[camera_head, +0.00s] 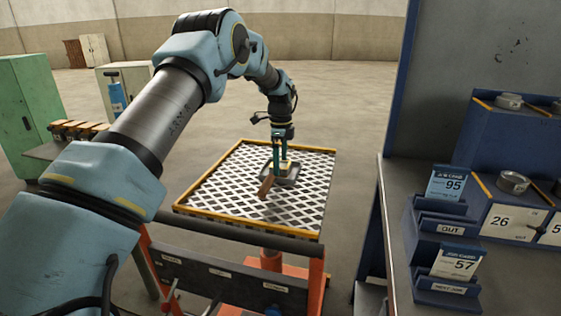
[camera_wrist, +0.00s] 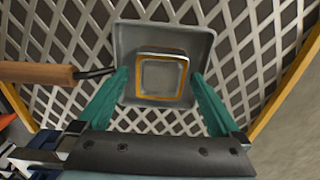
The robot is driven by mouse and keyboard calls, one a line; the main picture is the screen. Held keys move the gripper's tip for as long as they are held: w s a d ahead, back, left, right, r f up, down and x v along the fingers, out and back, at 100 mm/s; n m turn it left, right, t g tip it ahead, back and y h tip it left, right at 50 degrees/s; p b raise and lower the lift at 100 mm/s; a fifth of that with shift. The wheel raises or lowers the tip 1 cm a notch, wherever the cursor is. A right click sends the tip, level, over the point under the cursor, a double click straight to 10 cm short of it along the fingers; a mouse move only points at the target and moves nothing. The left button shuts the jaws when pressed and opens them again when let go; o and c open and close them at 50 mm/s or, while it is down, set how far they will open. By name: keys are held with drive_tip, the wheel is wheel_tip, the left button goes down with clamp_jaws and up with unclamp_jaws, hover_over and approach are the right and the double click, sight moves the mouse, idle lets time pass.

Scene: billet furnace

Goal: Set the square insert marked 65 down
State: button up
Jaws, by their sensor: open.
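The square insert (camera_wrist: 162,78) is a small grey block with an orange-edged top. It sits in a shallow grey tray (camera_wrist: 132,38) in the wrist view; no number is readable on it. In the head view the tray (camera_head: 291,181) lies on the slatted table, with the insert (camera_head: 284,165) partly hidden by my fingers. My gripper (camera_wrist: 160,80) is open, its two teal fingers on either side of the insert with visible gaps. In the head view my gripper (camera_head: 279,160) points down over the tray.
The slatted table (camera_head: 230,190) has an orange-yellow rim and free room around the tray. A blue rack (camera_head: 520,150) with rings and number cards stands on a grey bench (camera_head: 410,190) at right.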

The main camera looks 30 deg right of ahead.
sight(281, 164)
wheel_tip(281, 164, up, 12)
drive_tip(key=b, duration=0.2)
drive_tip(key=shift+r, duration=0.2)
idle(0.5)
